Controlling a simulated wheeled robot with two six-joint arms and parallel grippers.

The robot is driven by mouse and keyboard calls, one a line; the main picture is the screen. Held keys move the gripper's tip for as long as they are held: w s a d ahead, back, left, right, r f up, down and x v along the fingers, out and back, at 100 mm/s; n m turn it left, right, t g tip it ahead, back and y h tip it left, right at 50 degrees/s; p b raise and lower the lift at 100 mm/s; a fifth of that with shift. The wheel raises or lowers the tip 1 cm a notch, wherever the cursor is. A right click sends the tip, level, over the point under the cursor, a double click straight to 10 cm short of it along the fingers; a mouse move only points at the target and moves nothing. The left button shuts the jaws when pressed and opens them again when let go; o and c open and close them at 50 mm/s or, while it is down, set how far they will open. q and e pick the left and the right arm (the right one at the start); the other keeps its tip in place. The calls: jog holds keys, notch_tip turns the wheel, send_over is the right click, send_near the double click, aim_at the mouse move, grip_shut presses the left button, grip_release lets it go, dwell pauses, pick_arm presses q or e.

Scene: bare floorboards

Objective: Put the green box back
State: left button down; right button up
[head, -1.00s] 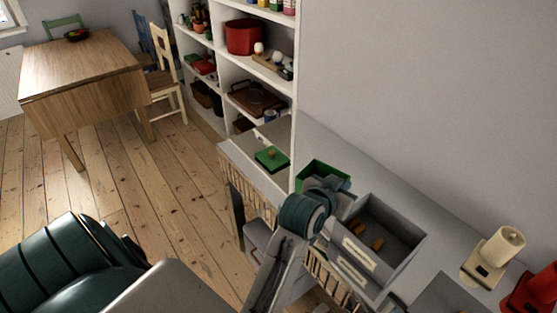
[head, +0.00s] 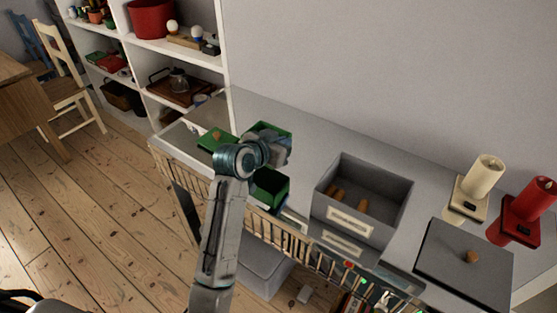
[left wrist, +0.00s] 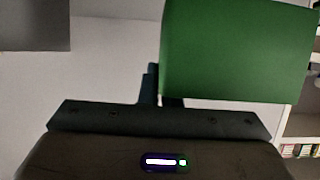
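The green box (head: 270,188) is open-topped and shows on both sides of my left gripper (head: 277,151), over the left part of the grey cabinet top. My gripper hides its middle. In the left wrist view a green wall (left wrist: 238,50) fills the upper right, and the dark fingers (left wrist: 160,88) stand close together at its lower left edge. The gripper looks shut on that wall. Whether the box rests on the cabinet or hangs just above it, I cannot tell. A green lid (head: 214,139) with a knob lies to its left. My right gripper is out of view.
A grey open box (head: 328,206) with brown items stands to the right. A grey lid (head: 440,262) with a knob, a cream candle (head: 485,174) and a red candle (head: 537,199) are farther right. A white shelf unit (head: 222,90) rises behind left.

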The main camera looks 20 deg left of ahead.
pick_arm(q)
jog(key=shift+f, duration=2.55)
jog(key=c, duration=1.6)
grip_release()
jog(key=shift+f, duration=0.15)
jog(key=shift+c, duration=0.2)
jog(key=v, duration=1.2)
